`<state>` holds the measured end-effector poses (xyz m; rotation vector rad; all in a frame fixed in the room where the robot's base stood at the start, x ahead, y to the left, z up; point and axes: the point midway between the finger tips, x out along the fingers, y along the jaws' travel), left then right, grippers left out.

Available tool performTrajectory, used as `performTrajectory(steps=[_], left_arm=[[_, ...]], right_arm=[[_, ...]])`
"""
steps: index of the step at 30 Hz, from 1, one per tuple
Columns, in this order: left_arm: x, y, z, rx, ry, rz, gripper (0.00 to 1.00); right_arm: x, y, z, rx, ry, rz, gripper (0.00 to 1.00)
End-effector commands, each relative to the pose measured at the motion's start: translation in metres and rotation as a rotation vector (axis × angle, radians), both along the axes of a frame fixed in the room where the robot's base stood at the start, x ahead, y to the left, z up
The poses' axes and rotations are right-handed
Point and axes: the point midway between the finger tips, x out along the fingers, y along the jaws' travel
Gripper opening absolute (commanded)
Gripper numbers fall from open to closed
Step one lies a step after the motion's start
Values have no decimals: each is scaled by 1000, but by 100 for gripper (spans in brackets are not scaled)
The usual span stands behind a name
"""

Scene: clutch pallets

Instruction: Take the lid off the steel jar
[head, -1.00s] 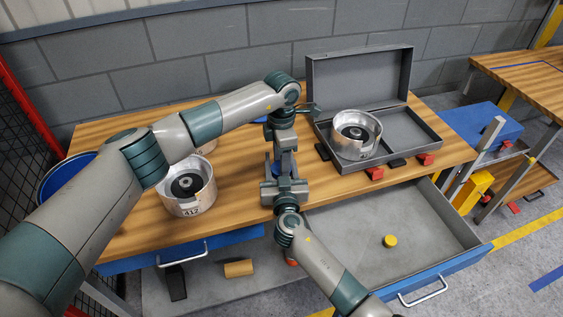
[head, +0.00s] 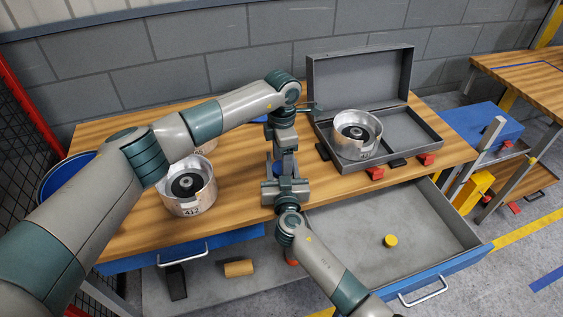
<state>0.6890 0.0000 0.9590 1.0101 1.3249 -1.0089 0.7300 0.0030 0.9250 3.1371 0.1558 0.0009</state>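I cannot make out a steel jar with a lid for certain. A small blue piece (head: 277,170) shows between my two grippers, mostly covered by them. My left gripper (head: 284,152) hangs down from the bent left arm over the middle of the bench. My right gripper (head: 285,186) reaches in from the bottom right, just in front of the left one. The two overlap in the head view, so their fingertips and anything between them are largely hidden.
An open metal pot (head: 187,207) marked 412 stands on the wooden bench (head: 235,225). Another pot (head: 357,133) sits in an open grey case (head: 410,157). An open drawer (head: 430,250) holds a yellow cylinder (head: 390,241).

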Motion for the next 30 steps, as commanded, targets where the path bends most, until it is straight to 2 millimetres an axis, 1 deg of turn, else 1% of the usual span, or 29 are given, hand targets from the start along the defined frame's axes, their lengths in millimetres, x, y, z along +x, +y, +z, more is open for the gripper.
performTrajectory(steps=[1,9,12,21,22,23,24,30], left_arm=[[1,0,3,0,-2,0,64],[1,0,32,0,-3,0,64],[1,0,40,0,-2,0,64],[0,0,43,0,0,0,64],[0,0,43,-1,0,0,64],[0,0,43,-1,-1,0,64],[0,0,43,-1,-1,0,64],[0,0,43,-1,-1,0,64]], right_arm=[[-1,0,-3,0,5,1,0],[-1,1,-3,0,5,2,0],[-2,1,-3,0,5,3,0],[-2,2,-3,0,5,3,0],[-2,2,-3,0,5,3,50],[-2,2,-3,0,5,3,57],[-2,2,-3,0,5,3,67],[-1,1,-2,1,2,2,67]])
